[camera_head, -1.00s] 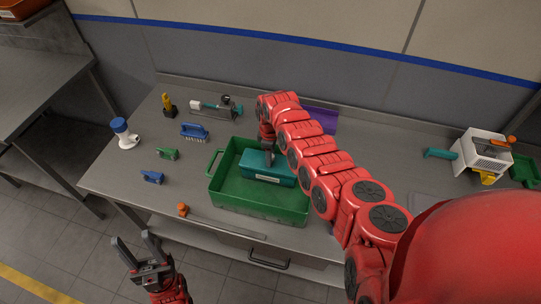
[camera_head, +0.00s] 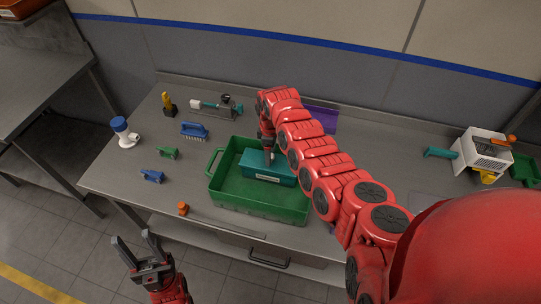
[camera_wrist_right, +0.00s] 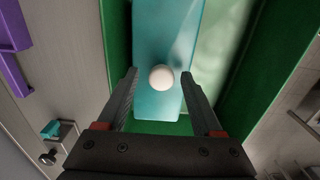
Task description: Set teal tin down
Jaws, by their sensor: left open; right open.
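The teal tin (camera_head: 262,168) sits inside the green tray (camera_head: 232,203), along its back side, with a label on its front. In the right wrist view the teal tin (camera_wrist_right: 170,45) has a round white knob (camera_wrist_right: 161,77) on its lid. My right gripper (camera_wrist_right: 160,78) is open, its fingers on either side of the knob and apart from it. In the head view my right gripper (camera_head: 268,152) is just above the tin, partly hidden by my arm. My left gripper (camera_head: 135,243) is open and empty, off the table's front edge.
A purple item (camera_head: 323,118) lies behind my right arm. A white basket (camera_head: 484,150) stands at the right. The tray's front half is empty.

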